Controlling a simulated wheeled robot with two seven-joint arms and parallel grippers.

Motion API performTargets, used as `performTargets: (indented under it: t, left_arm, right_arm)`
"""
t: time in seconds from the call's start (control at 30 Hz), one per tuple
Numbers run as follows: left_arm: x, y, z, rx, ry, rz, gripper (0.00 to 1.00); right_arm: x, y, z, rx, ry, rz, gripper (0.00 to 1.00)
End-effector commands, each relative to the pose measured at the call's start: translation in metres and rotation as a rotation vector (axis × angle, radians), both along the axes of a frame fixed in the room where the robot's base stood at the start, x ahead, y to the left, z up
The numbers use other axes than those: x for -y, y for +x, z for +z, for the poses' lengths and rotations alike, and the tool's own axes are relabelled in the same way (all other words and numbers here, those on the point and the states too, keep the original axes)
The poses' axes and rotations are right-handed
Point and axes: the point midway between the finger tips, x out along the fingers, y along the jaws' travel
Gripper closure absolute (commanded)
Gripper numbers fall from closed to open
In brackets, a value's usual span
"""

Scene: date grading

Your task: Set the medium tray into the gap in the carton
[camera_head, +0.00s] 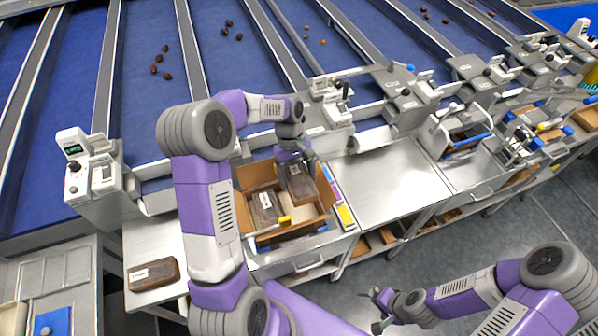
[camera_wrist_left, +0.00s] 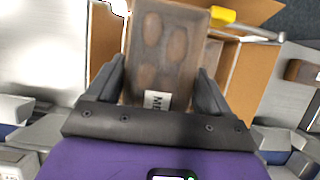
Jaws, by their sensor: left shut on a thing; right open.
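My left gripper (camera_head: 293,160) is shut on the medium tray (camera_head: 300,183), a clear-lidded tray of brown dates. In the left wrist view the tray (camera_wrist_left: 168,50) sits between the two fingers (camera_wrist_left: 160,88), and its white label starts with "ME". The tray is over the right part of the open cardboard carton (camera_head: 317,221). I cannot tell how far it is below the rim. Another tray (camera_head: 263,210) lies in the carton's left part. My right gripper (camera_head: 380,309) is open and empty, low at the front, away from the carton.
Another labelled tray (camera_head: 153,274) lies on the metal bench at the left. A yellow-headed tool (camera_head: 284,220) is at the carton's front. Coloured items (camera_head: 338,200) stand right of the carton. The steel top (camera_head: 385,180) further right is clear.

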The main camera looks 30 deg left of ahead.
Motion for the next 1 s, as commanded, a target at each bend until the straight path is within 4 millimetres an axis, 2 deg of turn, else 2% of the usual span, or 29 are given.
performTargets:
  t: [0.03,0.6,1.0]
  left_arm:
    - [0.000,0.000,-0.008,-0.001,-0.001,0.000,0.54]
    - [0.000,0.000,-0.065,0.000,-0.001,0.001,0.54]
    - [0.000,0.000,-0.104,-0.001,-0.001,0.000,0.54]
  right_arm:
    - [0.000,0.000,-0.007,0.001,0.000,0.000,0.00]
    - [0.000,0.001,-0.052,0.001,0.000,0.000,0.00]
    - [0.000,0.001,-0.075,0.001,0.000,0.000,0.00]
